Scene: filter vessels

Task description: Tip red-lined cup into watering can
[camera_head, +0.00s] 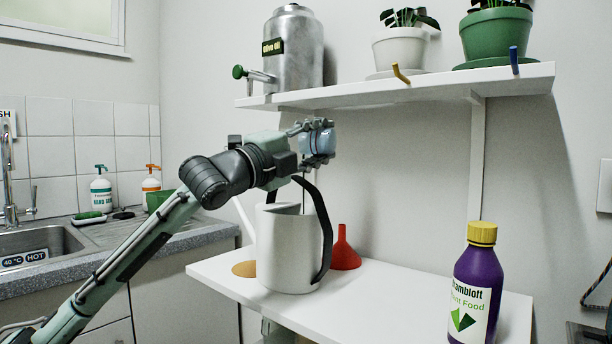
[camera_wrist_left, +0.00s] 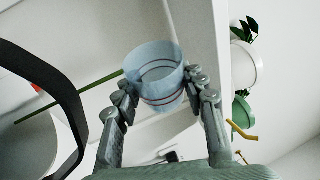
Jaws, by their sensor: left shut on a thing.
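The red-lined cup (camera_wrist_left: 155,78) is a clear bluish cup with red lines round it. My left gripper (camera_head: 318,140) is shut on this cup (camera_head: 319,143) and holds it above the watering can. The cup looks roughly upright in the head view; I cannot tell whether it holds liquid. The watering can (camera_head: 284,250) is white with a black handle and stands on the lower white shelf. The can's opening lies below the gripper, partly hidden by the arm. In the left wrist view the fingers (camera_wrist_left: 162,100) grip the cup from both sides, and the can's black handle (camera_wrist_left: 62,88) shows at left.
A red funnel (camera_head: 344,252) stands behind the can. A purple plant food bottle (camera_head: 476,285) is at the right of the lower shelf (camera_head: 400,296). The upper shelf (camera_head: 420,88) carries a metal oil canister (camera_head: 293,52) with a tap, close above the gripper.

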